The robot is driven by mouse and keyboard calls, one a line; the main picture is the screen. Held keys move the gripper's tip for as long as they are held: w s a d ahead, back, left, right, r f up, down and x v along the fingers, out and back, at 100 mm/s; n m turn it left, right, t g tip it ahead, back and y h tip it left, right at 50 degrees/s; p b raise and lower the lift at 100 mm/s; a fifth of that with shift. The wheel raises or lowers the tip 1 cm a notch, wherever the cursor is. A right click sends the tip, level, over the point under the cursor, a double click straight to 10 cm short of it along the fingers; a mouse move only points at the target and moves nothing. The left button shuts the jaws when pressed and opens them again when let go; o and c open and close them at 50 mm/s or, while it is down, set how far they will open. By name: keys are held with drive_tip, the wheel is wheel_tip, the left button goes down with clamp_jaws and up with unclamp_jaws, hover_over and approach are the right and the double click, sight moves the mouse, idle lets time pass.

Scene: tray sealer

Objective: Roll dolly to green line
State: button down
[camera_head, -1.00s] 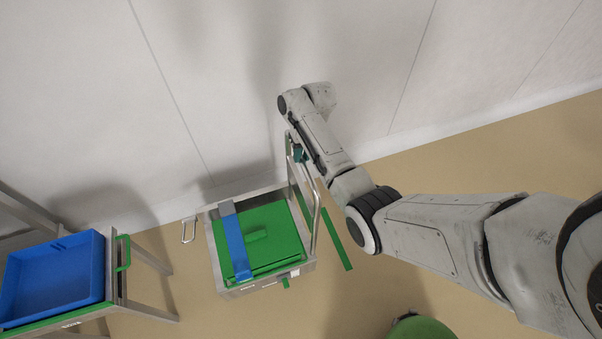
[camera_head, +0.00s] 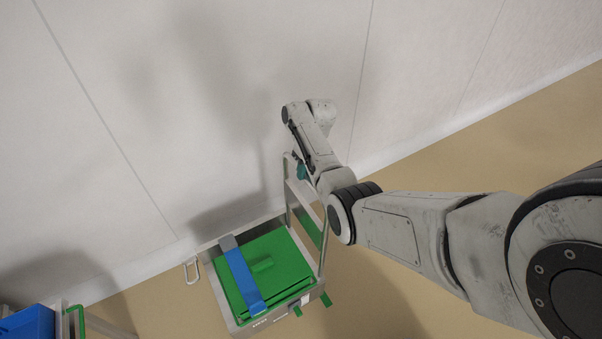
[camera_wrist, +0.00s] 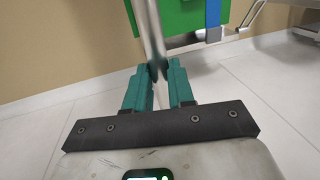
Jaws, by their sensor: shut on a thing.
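The dolly (camera_head: 237,313) is a low metal cart carrying a green lidded box (camera_head: 280,262) with a blue strap (camera_head: 242,275). Its upright tubular handle (camera_head: 287,190) stands at the right side, near the wall. My gripper (camera_head: 301,172), with teal fingers, is at the top of this handle. In the wrist view the teal fingers (camera_wrist: 158,82) are shut around the metal handle bar (camera_wrist: 151,30). A green strip, seemingly the green line (camera_head: 311,227), shows on the floor through the handle frame; part of it is hidden.
A pale wall (camera_head: 200,110) runs close behind the dolly and my arm. A blue tray (camera_head: 27,325) on a metal stand is cut off at the lower left. Tan floor (camera_head: 370,290) is clear right of the dolly.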

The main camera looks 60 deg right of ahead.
drive_tip(key=shift+s+d, duration=0.15)
drive_tip(key=shift+d, duration=0.05)
drive_tip(key=c, duration=1)
unclamp_jaws()
drive_tip(key=shift+d, duration=0.15)
drive_tip(key=shift+o, duration=0.2)
wheel_tip(320, 180, up, 11)
drive_tip(key=s+d, duration=0.1)
drive_tip(key=shift+d+f, duration=0.2)
drive_tip(key=shift+d, duration=0.1)
drive_tip(key=shift+s, duration=0.1)
